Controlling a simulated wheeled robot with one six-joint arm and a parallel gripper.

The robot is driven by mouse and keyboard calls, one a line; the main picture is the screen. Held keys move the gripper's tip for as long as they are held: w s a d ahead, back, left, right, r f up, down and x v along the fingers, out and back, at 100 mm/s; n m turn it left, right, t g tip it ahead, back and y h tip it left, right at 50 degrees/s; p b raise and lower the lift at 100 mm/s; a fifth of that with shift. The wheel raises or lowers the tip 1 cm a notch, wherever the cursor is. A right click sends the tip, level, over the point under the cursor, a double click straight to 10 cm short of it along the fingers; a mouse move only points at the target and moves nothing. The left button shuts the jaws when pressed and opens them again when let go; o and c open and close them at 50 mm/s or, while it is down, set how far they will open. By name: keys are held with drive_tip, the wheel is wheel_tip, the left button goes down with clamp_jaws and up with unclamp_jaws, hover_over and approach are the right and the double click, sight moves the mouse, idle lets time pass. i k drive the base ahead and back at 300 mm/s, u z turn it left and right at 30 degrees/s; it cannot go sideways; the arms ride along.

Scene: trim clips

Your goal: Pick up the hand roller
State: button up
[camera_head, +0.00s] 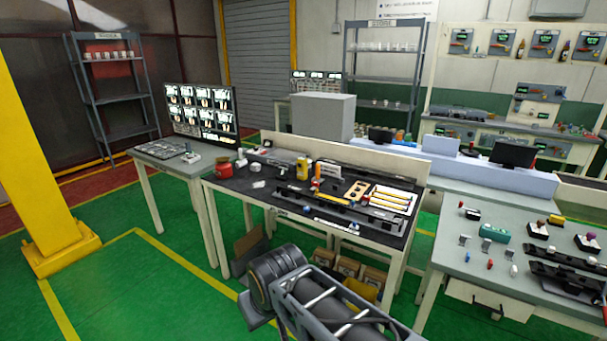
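The middle workbench (240,195) has a dark top crowded with small items. I cannot pick out the hand roller for certain at this size. A small upright piece with red on it (317,184) stands near the middle of the bench, but I cannot tell what it is. My arm (315,300) reaches in from the bottom edge, in front of this bench. My gripper's fingers do not show, so whether they are open or shut is not visible.
A red tin (223,167), a yellow bottle (302,168), a wooden block with holes (355,191) and a white board with yellow strips (391,200) are on the bench. A yellow post (40,150) stands left. Green floor (150,285) is clear at front left.

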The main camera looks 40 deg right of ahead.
sight(317, 178)
drive_tip(key=u, duration=0.25)
drive_tip(key=i, duration=1.55)
drive_tip(key=z, duration=0.35)
drive_tip(key=i, duration=0.85)
drive_tip(key=z, duration=1.4)
drive_tip(key=i, duration=0.75)
drive_tip(key=z, duration=0.75)
